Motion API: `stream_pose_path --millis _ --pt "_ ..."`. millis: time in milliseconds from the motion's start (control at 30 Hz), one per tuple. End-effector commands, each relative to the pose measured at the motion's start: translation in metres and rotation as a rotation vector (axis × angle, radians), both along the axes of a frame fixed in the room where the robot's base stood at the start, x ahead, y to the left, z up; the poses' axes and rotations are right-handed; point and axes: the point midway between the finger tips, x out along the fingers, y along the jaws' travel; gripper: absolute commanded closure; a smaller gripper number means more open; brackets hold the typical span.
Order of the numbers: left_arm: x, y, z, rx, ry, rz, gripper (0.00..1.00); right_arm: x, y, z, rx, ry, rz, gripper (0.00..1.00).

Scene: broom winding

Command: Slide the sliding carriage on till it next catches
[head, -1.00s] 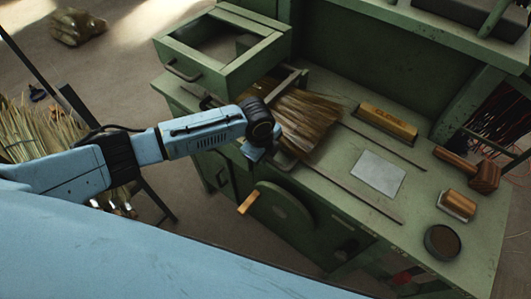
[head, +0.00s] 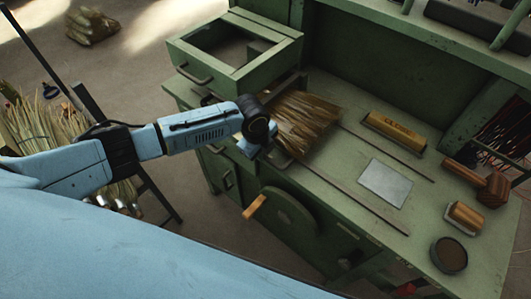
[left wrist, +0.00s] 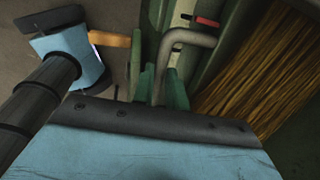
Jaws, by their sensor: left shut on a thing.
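The sliding carriage is mostly hidden in the head view behind my left gripper (head: 255,147) and the broom's brown bristles (head: 303,118), which lie over the bench by the raised green box. My left gripper is low at the bench's front edge, just left of the bristles. In the left wrist view a bent grey metal handle (left wrist: 188,38), apparently the carriage's, runs down behind the gripper's dark-edged blue body. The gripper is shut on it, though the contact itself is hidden. The bristles (left wrist: 262,80) also show there at right.
A wooden crank handle (head: 255,206) sticks out below the gripper and shows beside it in the wrist view (left wrist: 110,39). The green open-topped box (head: 280,62) stands close behind. Right of the bristles are a metal plate (head: 385,183), a mallet (head: 487,187) and a round tin (head: 449,255).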

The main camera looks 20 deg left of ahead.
Motion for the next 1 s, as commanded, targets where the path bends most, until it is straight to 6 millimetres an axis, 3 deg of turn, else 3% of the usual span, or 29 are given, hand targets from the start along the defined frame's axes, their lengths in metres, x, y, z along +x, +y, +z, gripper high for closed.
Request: stream_pose_path --millis 33,200,567,733,1000 --pt "0.000 0.000 0.000 -0.001 0.000 0.000 0.83 0.000 0.000 0.000 0.000 0.000 0.000 0.42" --pt "0.000 0.000 0.000 -0.001 0.000 0.000 0.64 0.000 0.000 0.000 0.000 0.000 0.000 0.42" --pt "-0.001 0.000 0.006 -0.002 0.000 -0.001 0.64 0.000 0.003 0.001 0.004 0.001 -0.002 0.42" --pt "-0.005 0.002 0.030 -0.001 -0.003 -0.003 0.64 0.000 0.003 0.003 0.004 0.001 -0.002 0.42" --pt "-0.015 0.006 0.090 -0.002 -0.003 -0.001 0.64 0.000 0.003 0.005 0.004 0.001 -0.002 0.42"
